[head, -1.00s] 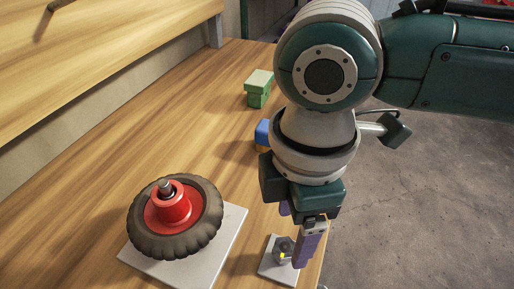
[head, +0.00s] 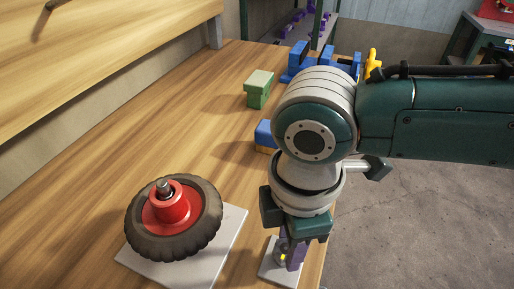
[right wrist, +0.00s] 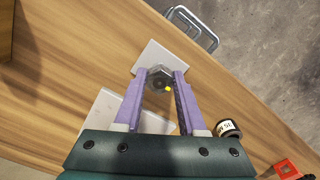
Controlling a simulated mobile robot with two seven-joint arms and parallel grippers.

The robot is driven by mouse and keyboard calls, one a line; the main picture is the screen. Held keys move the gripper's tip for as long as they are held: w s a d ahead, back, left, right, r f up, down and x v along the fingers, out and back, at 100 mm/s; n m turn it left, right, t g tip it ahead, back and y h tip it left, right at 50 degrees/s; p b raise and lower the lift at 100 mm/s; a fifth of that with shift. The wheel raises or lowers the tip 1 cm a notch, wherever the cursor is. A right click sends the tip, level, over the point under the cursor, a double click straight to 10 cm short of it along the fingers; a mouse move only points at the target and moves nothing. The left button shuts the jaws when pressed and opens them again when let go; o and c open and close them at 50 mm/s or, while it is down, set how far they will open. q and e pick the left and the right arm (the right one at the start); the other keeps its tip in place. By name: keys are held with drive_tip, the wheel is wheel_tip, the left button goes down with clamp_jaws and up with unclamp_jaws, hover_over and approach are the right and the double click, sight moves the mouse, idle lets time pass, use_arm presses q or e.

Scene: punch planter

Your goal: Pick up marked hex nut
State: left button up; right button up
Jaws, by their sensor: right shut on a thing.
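The marked hex nut (right wrist: 160,79) is grey with a yellow mark. It sits between the purple fingers of my right gripper (right wrist: 162,78) in the right wrist view, and the fingers are shut on it. In the head view the nut (head: 282,257) shows partly behind a finger of the right gripper (head: 288,252), low over a small white plate (head: 272,274). I cannot tell whether the nut still touches the plate. My left gripper is not in view.
A black wheel with a red hub (head: 172,217) stands on a larger white plate (head: 228,232) to the left. Green (head: 259,88) and blue (head: 264,134) blocks lie farther back. The table's right edge is close to the right gripper.

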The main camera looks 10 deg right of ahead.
clamp_jaws()
